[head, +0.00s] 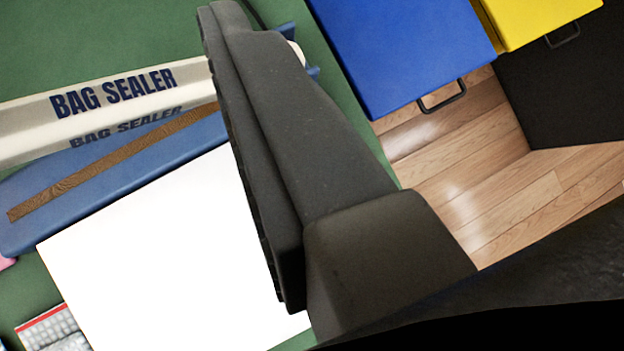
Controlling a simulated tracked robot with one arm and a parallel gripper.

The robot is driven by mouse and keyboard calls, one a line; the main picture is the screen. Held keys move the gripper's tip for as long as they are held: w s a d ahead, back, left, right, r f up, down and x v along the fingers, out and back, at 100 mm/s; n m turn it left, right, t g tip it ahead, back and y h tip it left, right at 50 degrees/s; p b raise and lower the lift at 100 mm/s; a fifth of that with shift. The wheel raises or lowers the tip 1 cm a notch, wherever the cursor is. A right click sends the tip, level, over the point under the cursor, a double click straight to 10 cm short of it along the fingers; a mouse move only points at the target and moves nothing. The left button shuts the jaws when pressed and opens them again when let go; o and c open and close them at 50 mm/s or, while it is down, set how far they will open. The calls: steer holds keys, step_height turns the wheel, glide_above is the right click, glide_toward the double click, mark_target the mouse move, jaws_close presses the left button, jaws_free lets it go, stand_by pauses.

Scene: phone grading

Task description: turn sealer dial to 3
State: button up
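The bag sealer (130,92) lies across the upper left on a green surface. It has a cream arm lettered "BAG SEALER", a blue base and a brown strip. My dark grey gripper (222,18) reaches up across the middle of the view, in front of the sealer's right end. Its fingers are seen nearly edge-on and overlap, so the gap between them does not show. A small pale rounded part (298,52) and bits of blue show just right of the gripper. No dial numbers can be read; the dial cannot be made out for sure.
A large white sheet or panel (170,260) lies below the sealer. Blue (405,45) and yellow (535,18) boxes with black handles stand at the upper right, above a wooden floor (480,150). A packet with a red stripe (50,328) is at the lower left.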

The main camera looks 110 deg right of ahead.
steer(key=d+f+m+g+p, duration=0.2)
steer(key=f+g+p, duration=0.1)
steer(key=f+p, duration=0.3)
steer(key=d+f+m+g+p, duration=0.2)
steer(key=f+p, duration=0.4)
steer(key=f, duration=0.4)
steer(key=d+f+m+g+p, duration=0.1)
steer(key=d+f+g+p, duration=0.2)
steer(key=f, duration=0.6)
steer(key=shift+s+m+g+y+p, duration=0.25)
steer(key=shift+m+g+y+p, duration=0.15)
steer(key=shift+g+p, duration=0.85)
steer(key=shift+t, duration=0.25)
steer(key=c, duration=1)
